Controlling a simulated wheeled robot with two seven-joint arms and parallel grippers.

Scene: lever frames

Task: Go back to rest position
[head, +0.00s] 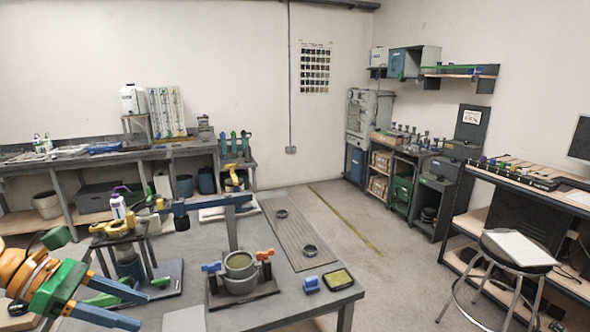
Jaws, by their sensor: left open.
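My left gripper (143,311) is at the lower left of the head view. Its two blue fingers point right and are spread apart. I see nothing between them. The grey table (190,255) lies beyond and beside it. A lever frame (230,222) with a grey post and arm stands on that table, to the right of the gripper and apart from it. In front of the post is a round grey cup (240,266) on a dark base, with a blue clamp (211,267) and an orange clamp (264,255) at its sides. My right gripper is out of view.
A dark stand (125,262) with a white bottle (117,205) stands close beyond the left gripper. A blue block (311,284) and a yellow-topped tray (338,279) lie near the table's right corner. A stool (518,249) is at right. The floor (400,280) between is clear.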

